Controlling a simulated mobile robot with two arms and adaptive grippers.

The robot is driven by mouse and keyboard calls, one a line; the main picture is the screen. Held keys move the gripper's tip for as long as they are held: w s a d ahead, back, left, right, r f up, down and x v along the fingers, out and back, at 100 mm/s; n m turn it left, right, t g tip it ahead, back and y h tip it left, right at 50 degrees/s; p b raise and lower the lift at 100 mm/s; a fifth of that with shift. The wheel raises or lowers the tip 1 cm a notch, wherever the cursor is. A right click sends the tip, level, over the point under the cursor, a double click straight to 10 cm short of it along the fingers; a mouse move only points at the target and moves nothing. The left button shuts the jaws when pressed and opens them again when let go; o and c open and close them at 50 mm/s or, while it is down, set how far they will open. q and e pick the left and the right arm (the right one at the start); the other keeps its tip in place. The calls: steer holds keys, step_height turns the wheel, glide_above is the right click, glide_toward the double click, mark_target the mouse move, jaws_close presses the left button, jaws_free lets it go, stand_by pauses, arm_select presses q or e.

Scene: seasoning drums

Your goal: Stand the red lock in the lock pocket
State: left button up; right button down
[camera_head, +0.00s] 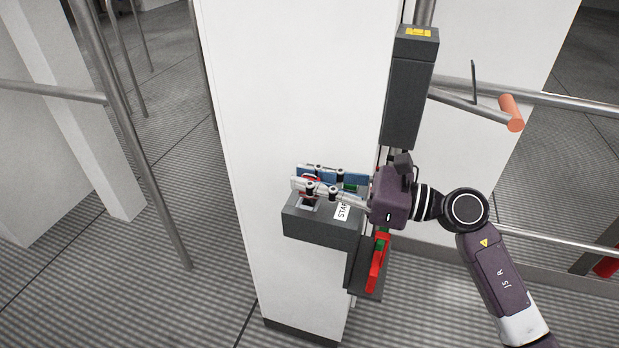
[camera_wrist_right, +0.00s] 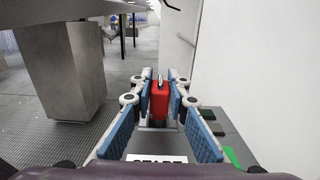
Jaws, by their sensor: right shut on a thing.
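The red lock (camera_wrist_right: 159,101) is upright between the blue-padded fingers of my right gripper (camera_wrist_right: 160,92) in the wrist view, its metal shackle on top. In the head view my right gripper (camera_head: 307,179) reaches left over the top of a dark grey box (camera_head: 318,229) on the white pillar. Only a little red of the lock shows there between the fingers. A small pale metal part shows just below it, possibly the lock pocket; I cannot tell whether the lock's base touches it. My left gripper is not in view.
A START label (camera_head: 342,212) and a green button (camera_head: 350,188) are on the box. A red lever (camera_head: 377,262) hangs on its right side. A dark upright housing (camera_head: 410,85) and an orange-ended bar (camera_head: 512,112) stand above right. The white pillar (camera_head: 285,90) is close behind.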

steer(key=shift+f+b, duration=0.45)
steer(key=c, duration=1.8)
jaws_free()
steer(key=v, duration=1.2)
steer(key=shift+r, duration=0.1)
